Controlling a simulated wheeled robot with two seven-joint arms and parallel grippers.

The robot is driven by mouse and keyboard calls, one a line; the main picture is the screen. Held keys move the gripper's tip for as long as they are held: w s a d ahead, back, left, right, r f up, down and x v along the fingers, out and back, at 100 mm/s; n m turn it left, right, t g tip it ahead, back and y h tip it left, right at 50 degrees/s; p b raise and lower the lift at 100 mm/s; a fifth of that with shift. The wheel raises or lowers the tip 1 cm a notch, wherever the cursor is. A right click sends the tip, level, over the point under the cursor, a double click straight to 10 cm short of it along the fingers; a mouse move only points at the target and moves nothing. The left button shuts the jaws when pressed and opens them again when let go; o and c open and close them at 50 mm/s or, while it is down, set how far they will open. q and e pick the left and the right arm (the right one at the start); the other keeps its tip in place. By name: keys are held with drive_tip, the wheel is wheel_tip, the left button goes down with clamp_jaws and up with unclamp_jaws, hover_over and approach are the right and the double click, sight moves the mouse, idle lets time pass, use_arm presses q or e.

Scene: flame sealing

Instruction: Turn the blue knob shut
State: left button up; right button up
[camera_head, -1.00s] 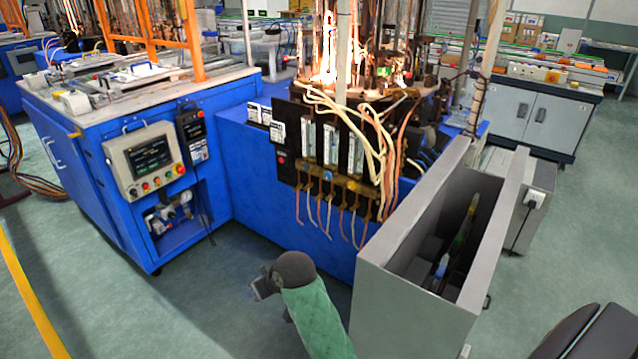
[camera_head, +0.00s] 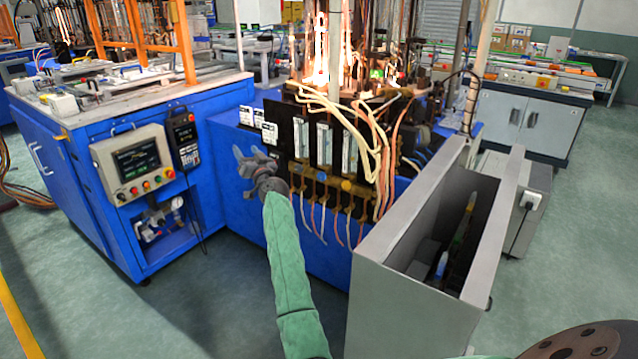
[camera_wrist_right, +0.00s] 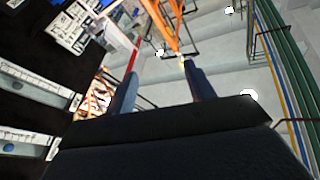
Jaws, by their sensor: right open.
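The blue knob (camera_head: 321,177) is a small spot on the brass valve row below the clear flow tubes, on the front of the blue machine. My right gripper (camera_head: 249,160) is in front of the machine's panel, to the left of the knob and apart from it. Its two fingers are spread and empty; they also show in the right wrist view (camera_wrist_right: 163,88). The wrist view shows the black panel and clear tubes at its left, with no blue knob that I can make out. The knob's turn angle is too small to read. My left gripper is not in view.
Pale and copper hoses (camera_head: 375,140) hang around the valves. An open grey metal box (camera_head: 405,290) stands at the right of the panel. Glowing flames (camera_head: 320,50) burn above the machine. A control screen box (camera_head: 138,162) is on the left. The green floor in front is clear.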

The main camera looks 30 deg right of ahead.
drive_tip(key=w+d+f+m+h, duration=0.2)
drive_tip(key=d+m+h, duration=0.2)
drive_tip(key=d+h, duration=0.2)
drive_tip(key=m+g+h, duration=0.7)
drive_tip(key=g+h, duration=0.4)
drive_tip(key=g, duration=0.3)
approach(321, 177)
drive_tip(key=d, duration=0.1)
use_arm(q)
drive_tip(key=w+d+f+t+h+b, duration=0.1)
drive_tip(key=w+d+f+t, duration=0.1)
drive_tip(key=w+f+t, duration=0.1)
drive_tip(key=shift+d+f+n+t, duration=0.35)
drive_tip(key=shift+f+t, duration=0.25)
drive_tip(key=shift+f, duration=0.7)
use_arm(e)
drive_tip(key=shift+w+x, duration=0.15)
drive_tip(key=shift+x, duration=1.85)
drive_tip(key=shift+w+x, duration=0.15)
drive_tip(key=shift+x, duration=1.9)
drive_tip(key=shift+a, duration=0.2)
drive_tip(key=shift+f, duration=0.1)
drive_tip(key=c, duration=1)
drive_tip(key=shift+o, duration=0.2)
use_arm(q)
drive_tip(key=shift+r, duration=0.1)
use_arm(e)
drive_tip(key=shift+m, duration=0.3)
